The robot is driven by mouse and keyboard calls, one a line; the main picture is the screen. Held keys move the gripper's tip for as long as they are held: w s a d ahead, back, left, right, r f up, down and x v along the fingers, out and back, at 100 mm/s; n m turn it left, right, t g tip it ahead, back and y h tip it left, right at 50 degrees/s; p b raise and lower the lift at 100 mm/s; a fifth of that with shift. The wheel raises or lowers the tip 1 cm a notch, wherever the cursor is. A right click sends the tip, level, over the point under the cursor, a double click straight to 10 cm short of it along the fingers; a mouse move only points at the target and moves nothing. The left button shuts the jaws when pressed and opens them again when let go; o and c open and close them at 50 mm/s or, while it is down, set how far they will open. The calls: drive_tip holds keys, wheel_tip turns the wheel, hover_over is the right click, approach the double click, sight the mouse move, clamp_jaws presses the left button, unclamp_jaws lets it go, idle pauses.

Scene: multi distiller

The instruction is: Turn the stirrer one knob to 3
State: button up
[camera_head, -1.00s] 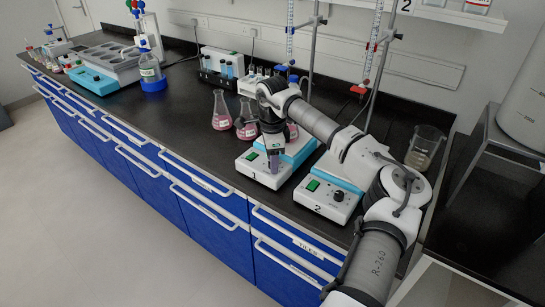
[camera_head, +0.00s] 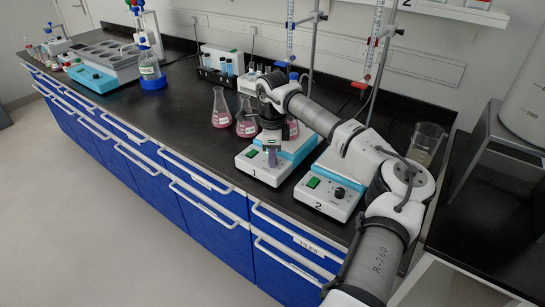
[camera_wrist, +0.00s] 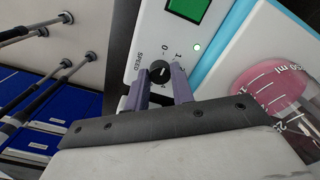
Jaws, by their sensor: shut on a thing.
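Stirrer one (camera_head: 252,168) is a white and light-blue unit marked 1 on the black bench, with a green switch. My gripper (camera_head: 271,158) reaches down to its front panel. In the wrist view, the dark round knob (camera_wrist: 158,70) sits beside the word SPEED, with a pale pointer line across it. My gripper (camera_wrist: 160,84) has its two purple fingers on either side of the knob, shut on it. The digits 0 and 1 are readable on the dial; other digits are partly hidden by the fingers. A small green light is lit on the panel.
Stirrer two (camera_head: 318,202) stands just right of stirrer one. Flasks of pink liquid (camera_head: 221,118) stand behind and left; one rests on stirrer one's plate. Burette stands (camera_head: 312,45) rise behind. A glass beaker (camera_head: 427,145) is at the right. The bench's left front is clear.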

drive_tip(key=m+b, duration=0.2)
drive_tip(key=m, duration=0.3)
drive_tip(key=shift+m, duration=0.3)
drive_tip(key=m+b, duration=0.2)
drive_tip(key=m, duration=0.3)
drive_tip(key=m+b, duration=0.1)
drive_tip(key=m, duration=0.4)
drive_tip(key=shift+m+b, duration=0.35)
drive_tip(key=shift+m, duration=0.05)
drive_tip(key=m+b, duration=0.1)
drive_tip(key=m, duration=0.4)
drive_tip(key=o, duration=1)
drive_tip(key=shift+r, duration=0.1)
wheel_tip(320, 180, up, 7)
drive_tip(key=shift+r+b, duration=0.2)
drive_tip(key=shift+b, duration=0.5)
